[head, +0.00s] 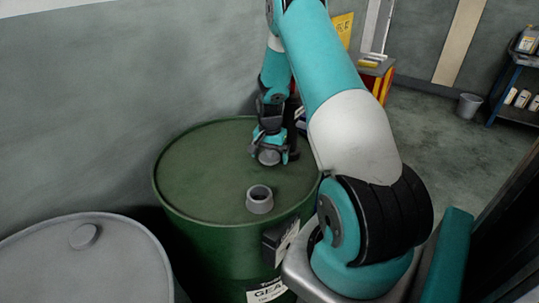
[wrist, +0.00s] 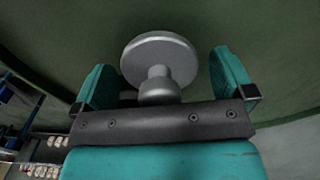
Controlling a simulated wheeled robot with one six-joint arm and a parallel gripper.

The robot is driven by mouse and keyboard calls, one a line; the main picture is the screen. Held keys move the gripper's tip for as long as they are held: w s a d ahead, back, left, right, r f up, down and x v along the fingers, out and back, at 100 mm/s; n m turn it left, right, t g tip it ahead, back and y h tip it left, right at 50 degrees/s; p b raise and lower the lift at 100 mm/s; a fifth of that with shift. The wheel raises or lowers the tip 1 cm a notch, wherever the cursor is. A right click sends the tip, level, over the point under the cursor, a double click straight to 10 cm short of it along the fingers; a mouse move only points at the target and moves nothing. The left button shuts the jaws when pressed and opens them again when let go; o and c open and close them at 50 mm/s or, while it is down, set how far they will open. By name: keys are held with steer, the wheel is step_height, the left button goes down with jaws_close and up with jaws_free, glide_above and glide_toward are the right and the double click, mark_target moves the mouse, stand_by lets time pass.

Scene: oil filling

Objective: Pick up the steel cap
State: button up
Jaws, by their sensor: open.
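The steel cap (wrist: 160,55) is a grey disc with a short stem and a rounded knob. In the wrist view it lies between the two teal fingers of my gripper (wrist: 162,72), with a gap showing on each side. My gripper is open, with the knob close to its dark palm bar. In the head view my gripper (head: 271,150) is low over the top of the green drum (head: 200,172). A grey round shape there, between the fingers, seems to be the cap; the fingers partly hide it.
A grey open neck (head: 260,199) stands on the drum's top near its front edge, in front of my gripper. A grey drum (head: 80,270) with a small lid stands at the front left. A wall rises behind. A bucket (head: 469,106) and a shelf (head: 515,85) are far right.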

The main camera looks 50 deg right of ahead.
steer(key=c, duration=1)
